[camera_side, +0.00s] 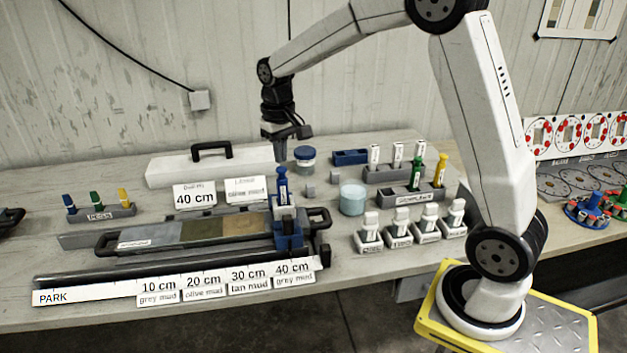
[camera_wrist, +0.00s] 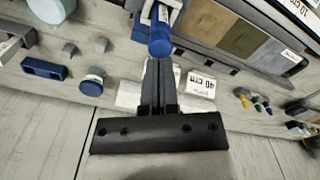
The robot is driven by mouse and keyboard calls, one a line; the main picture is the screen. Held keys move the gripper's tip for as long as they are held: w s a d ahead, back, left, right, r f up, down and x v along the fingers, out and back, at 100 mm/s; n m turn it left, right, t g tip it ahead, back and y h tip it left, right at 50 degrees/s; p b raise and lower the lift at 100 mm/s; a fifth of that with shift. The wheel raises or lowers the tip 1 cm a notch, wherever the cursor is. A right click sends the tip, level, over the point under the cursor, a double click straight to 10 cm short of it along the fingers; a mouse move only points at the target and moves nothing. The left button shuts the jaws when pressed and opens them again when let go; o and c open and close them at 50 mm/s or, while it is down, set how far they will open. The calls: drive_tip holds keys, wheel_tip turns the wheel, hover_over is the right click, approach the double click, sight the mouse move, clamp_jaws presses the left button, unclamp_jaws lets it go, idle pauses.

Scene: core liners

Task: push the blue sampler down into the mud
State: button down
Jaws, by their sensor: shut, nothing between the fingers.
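The blue sampler (camera_side: 282,186) stands upright with a white label on its shaft, in a blue holder (camera_side: 289,235) at the right end of the core liner. The open liner shows grey, olive (camera_side: 201,232) and tan mud bands; the sampler's lower end is hidden in the holder. My gripper (camera_side: 281,156) is shut and empty, pointing down just above and behind the sampler's top. In the wrist view, the sampler's blue cap (camera_wrist: 159,47) shows just beyond the shut fingertips (camera_wrist: 158,65). I cannot tell whether they touch.
Cards reading 40 cm (camera_side: 195,197) and olive mud (camera_side: 244,189) stand behind the liner. A ruler strip (camera_side: 90,296) with depth cards lies in front. A pegs rack (camera_side: 103,213) is left; a clear jar (camera_side: 352,199), small grey blocks and a rack with green and yellow samplers (camera_side: 412,193) are right.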

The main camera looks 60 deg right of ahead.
sight(282, 168)
drive_tip(key=shift+f, duration=1.65)
idle(1.3)
drive_tip(key=shift+r, duration=3.55)
drive_tip(key=shift+f, duration=0.1)
drive_tip(key=shift+s+a+f, duration=0.35)
drive_tip(key=s+a+f+n+t, duration=0.1)
drive_tip(key=s+a+f, duration=0.2)
drive_tip(key=s+f, duration=0.2)
drive_tip(key=s+a+f+n+t, duration=0.1)
drive_tip(key=s+a+f, duration=0.3)
drive_tip(key=s, duration=0.7)
wheel_tip(282, 168, down, 2)
drive_tip(key=shift+s+a+f+n+t, duration=0.2)
drive_tip(key=shift+a+f+n+t, duration=0.1)
drive_tip(key=shift+n, duration=0.2)
